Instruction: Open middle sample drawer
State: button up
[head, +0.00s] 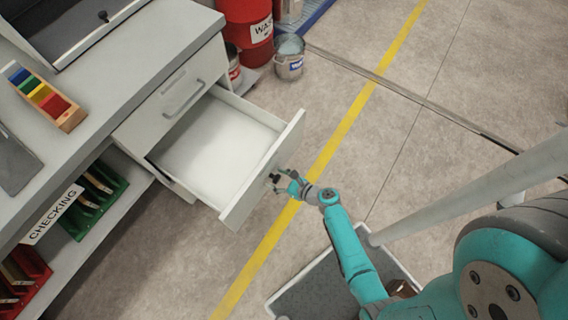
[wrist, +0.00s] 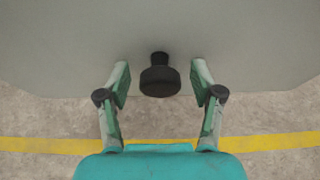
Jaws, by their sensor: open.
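The middle sample drawer (head: 213,148) is pulled well out of the grey cabinet in the head view, and its pale inside looks empty. Its front panel (wrist: 160,50) fills the upper part of the wrist view. A black knob (wrist: 160,78) sticks out from this panel. My gripper (wrist: 160,75) is open, with one finger on each side of the knob and a visible gap to it on both sides. In the head view my gripper (head: 283,183) is at the outer face of the drawer front, partly hiding the knob.
Another drawer with a bar handle (head: 184,97) is shut above. Open shelves with a green tray (head: 95,200) lie left. A red waste drum (head: 247,30) and a metal bucket (head: 289,57) stand beyond. A grey bin (head: 325,290) is below my arm. Floor to the right is mostly clear.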

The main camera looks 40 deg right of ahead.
jog(key=v, duration=1.1)
jog(key=shift+s, duration=0.4)
jog(key=shift+r, duration=0.15)
